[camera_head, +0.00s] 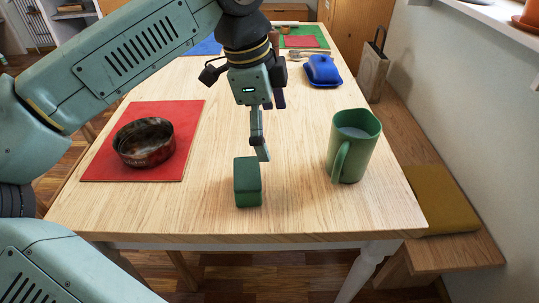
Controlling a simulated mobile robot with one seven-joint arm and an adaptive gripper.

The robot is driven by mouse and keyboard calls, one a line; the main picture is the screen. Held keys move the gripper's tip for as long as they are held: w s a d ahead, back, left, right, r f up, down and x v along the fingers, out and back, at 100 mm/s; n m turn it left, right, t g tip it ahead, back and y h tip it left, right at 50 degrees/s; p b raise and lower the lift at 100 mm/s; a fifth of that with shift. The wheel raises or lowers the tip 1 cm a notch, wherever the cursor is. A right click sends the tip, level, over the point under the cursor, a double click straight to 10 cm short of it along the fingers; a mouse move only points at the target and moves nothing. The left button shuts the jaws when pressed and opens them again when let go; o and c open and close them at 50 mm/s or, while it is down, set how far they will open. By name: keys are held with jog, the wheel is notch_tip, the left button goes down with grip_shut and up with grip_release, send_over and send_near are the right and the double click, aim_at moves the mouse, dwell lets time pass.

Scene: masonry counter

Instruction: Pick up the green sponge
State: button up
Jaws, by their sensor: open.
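The green sponge (248,184) is a small dark green block standing on the wooden table near its front edge. My gripper (262,152) points down just above and behind the sponge's top. It is open, and nothing shows between its fingers. From this angle I cannot tell whether a finger touches the sponge.
A green mug (353,146) stands to the right of the sponge. A dark bowl (145,143) sits on a red mat (182,172) at the left. A blue butter dish (322,71) is farther back. The wooden table (300,205) is bare around the sponge.

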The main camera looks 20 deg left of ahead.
aim_at(247, 172)
jog(key=a+n, duration=0.1)
jog(key=a+n+g+y, duration=0.1)
jog(key=a, duration=0.1)
jog(key=s+a+f+y, duration=0.1)
jog(key=a, duration=0.1)
jog(key=shift+f+n, duration=0.1)
jog(key=shift+n, duration=0.3)
notch_tip(247, 172, down, 5)
jog(key=shift+s+r+p, duration=0.1)
jog(key=shift+s+p, duration=0.05)
jog(key=shift+p, duration=0.15)
jog(key=shift+s+d+f+p, duration=0.15)
jog(key=shift+f+p, duration=0.1)
jog(key=shift+f, duration=0.75)
jog(key=shift+d+f+p, duration=0.1)
jog(key=shift+f+p, duration=0.1)
jog(key=shift+f, duration=0.75)
jog(key=shift+s+d+f+p, duration=0.15)
jog(key=shift+f+p, duration=0.1)
jog(key=shift+f, duration=0.75)
jog(key=shift+w, duration=0.1)
jog(key=shift+c, duration=0.4)
jog(key=c, duration=0.7)
